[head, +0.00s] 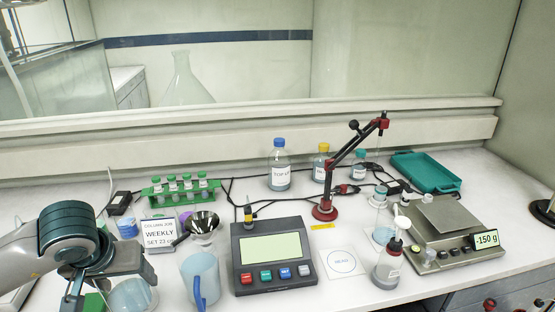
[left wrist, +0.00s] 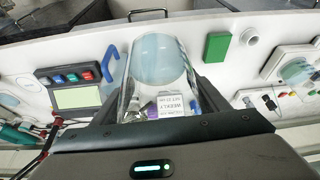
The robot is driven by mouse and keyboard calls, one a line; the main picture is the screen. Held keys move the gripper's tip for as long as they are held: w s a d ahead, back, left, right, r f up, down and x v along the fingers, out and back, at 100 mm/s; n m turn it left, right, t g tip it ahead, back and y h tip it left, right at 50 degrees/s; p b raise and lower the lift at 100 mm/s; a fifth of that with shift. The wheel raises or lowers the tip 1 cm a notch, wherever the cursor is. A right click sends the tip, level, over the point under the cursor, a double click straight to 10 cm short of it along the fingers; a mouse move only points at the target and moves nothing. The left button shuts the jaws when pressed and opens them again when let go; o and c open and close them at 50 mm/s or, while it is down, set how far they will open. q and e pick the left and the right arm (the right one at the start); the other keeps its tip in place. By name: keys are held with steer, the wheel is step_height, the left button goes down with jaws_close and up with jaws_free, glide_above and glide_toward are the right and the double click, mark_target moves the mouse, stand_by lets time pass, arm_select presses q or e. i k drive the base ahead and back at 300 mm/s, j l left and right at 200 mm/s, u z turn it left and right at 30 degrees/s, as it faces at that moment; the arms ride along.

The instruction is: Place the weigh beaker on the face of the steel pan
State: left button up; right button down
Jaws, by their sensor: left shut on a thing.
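The weigh beaker (head: 131,294) is a clear glass vessel with a pale bluish tint, at the lower left of the head view. My left gripper (head: 104,282) is shut on it; the gripper and arm hide part of it. In the left wrist view the beaker (left wrist: 158,62) sits between the two dark fingers of the left gripper (left wrist: 157,95), and a label shows through the glass. The steel pan (head: 447,213) is a bare square plate on top of the balance (head: 455,247) at the right. The balance display reads -150 g. My right gripper is not in view.
A pump bottle (head: 388,264) and a clear column (head: 382,232) stand just left of the balance. A red-based jointed stand (head: 325,212), grey console (head: 271,262), blue jug (head: 201,277) and steel funnel (head: 202,224) lie between beaker and pan. A green tray (head: 425,172) is behind.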

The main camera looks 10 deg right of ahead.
mark_target(442, 215)
steer(key=l+z, duration=0.85)
steer(key=i+l+z, duration=0.1)
steer(key=l+z, duration=0.3)
steer(key=l, duration=0.15)
steer(key=i+l+z, duration=0.15)
steer(key=l+z, duration=0.25)
steer(key=l, duration=0.1)
